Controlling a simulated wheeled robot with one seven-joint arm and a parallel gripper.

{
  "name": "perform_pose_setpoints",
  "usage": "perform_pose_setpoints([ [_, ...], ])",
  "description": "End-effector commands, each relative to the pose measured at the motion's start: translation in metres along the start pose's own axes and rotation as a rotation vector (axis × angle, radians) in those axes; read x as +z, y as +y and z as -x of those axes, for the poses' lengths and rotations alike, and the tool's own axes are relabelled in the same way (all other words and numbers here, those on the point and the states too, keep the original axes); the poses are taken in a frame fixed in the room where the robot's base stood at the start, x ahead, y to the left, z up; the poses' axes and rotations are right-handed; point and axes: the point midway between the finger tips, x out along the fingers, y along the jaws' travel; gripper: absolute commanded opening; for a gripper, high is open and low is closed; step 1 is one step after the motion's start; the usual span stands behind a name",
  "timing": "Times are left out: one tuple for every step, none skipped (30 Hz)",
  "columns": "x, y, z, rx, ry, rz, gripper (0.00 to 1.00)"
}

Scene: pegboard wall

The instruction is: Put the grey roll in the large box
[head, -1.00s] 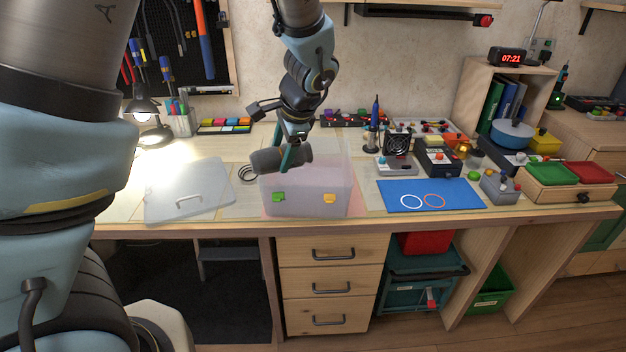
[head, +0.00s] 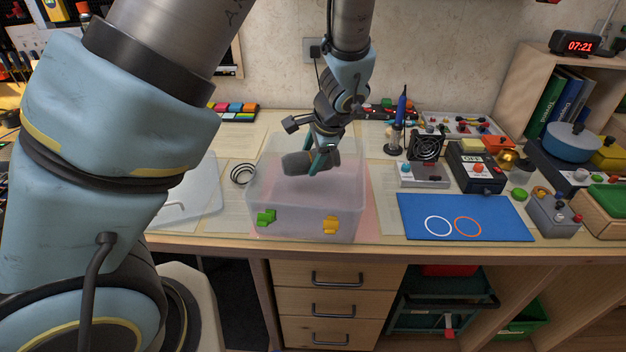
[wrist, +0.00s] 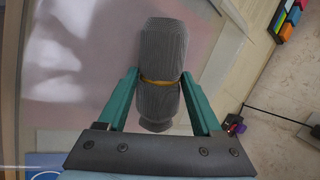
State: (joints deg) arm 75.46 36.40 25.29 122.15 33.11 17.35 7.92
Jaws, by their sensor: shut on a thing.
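The grey roll (head: 298,163) is a ribbed dark cylinder. In the wrist view the roll (wrist: 161,55) has a yellow band around its middle and lies between the two green fingers. My gripper (head: 318,162) is shut on it and holds it over the open top of the large box. The large box (head: 300,212) is translucent with a green and a yellow latch on its front, and stands near the table's front edge. The roll appears at about the height of the box's rim; the exact depth is hard to tell.
A translucent lid (head: 188,196) with a handle lies left of the box. A blue mat (head: 466,218) with two rings lies to the right. Small devices, such as a fan (head: 426,146), stand behind the mat.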

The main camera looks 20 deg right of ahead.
Motion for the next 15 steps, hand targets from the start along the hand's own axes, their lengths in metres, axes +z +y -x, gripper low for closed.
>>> perform_pose_setpoints([
  [0.000,0.003,-0.006,0.001,-0.003,-0.004,0.02],
  [-0.001,0.005,-0.009,0.000,-0.002,-0.004,0.02],
  [-0.002,0.006,-0.012,0.000,-0.001,-0.002,0.02],
  [-0.002,0.006,-0.013,0.000,-0.001,-0.001,0.02],
  [-0.002,0.007,-0.015,0.000,-0.001,-0.001,0.02],
  [-0.003,0.008,-0.018,0.000,-0.001,-0.001,0.02],
  [-0.003,0.009,-0.020,0.000,-0.001,-0.001,0.02],
  [-0.003,0.011,-0.023,0.000,-0.002,-0.002,0.02],
  [-0.003,0.013,-0.028,0.001,-0.004,-0.003,0.02],
  [-0.004,0.015,-0.032,0.000,-0.003,-0.002,0.02],
  [-0.004,0.017,-0.036,0.001,-0.004,-0.002,0.02],
  [-0.006,0.019,-0.041,0.000,-0.003,-0.002,0.02],
  [-0.006,0.021,-0.044,0.000,-0.002,-0.003,0.02],
  [-0.007,0.022,-0.047,0.000,-0.002,-0.003,0.02],
  [-0.007,0.023,-0.050,0.000,-0.001,-0.002,0.02],
])
